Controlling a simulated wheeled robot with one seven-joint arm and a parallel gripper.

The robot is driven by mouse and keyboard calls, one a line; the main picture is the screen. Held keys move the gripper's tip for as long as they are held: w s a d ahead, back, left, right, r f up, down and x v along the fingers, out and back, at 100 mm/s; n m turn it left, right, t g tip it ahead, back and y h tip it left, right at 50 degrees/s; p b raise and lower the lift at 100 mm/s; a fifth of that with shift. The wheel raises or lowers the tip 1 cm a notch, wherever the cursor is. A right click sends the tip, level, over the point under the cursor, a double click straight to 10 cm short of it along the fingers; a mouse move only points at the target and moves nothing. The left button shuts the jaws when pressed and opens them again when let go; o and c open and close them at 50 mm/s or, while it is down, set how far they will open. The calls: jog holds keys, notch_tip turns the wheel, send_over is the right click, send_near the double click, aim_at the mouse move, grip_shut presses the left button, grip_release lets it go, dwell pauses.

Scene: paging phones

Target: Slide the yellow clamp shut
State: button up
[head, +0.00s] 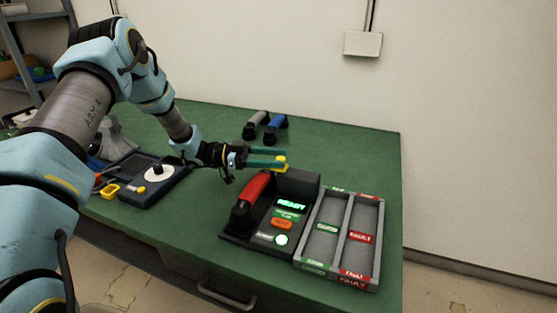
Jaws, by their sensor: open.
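The yellow clamp (281,168) shows as a small yellow piece at the back of the black test station (230,233), by its raised dark block (305,185). My gripper (284,158) reaches in from the left with its two teal fingers apart, and the tips are at the yellow piece. I cannot tell whether they touch it; the fingers partly hide it. A red handset (252,199) lies on the left side of the station. The station's small screen reads READY in green, above an orange button (282,224) and a lit round button (282,240).
A grey two-lane tray (380,242) with green and red FAULT labels stands right of the station. A grey handset (254,122) and a blue handset (275,127) are behind. A dark blue device with a dial (158,171) is at left. Green table (360,150) is clear at back right.

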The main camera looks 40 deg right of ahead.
jog(key=b+v, duration=0.3)
jog(key=v, duration=0.6)
jog(key=shift+w+a, duration=0.25)
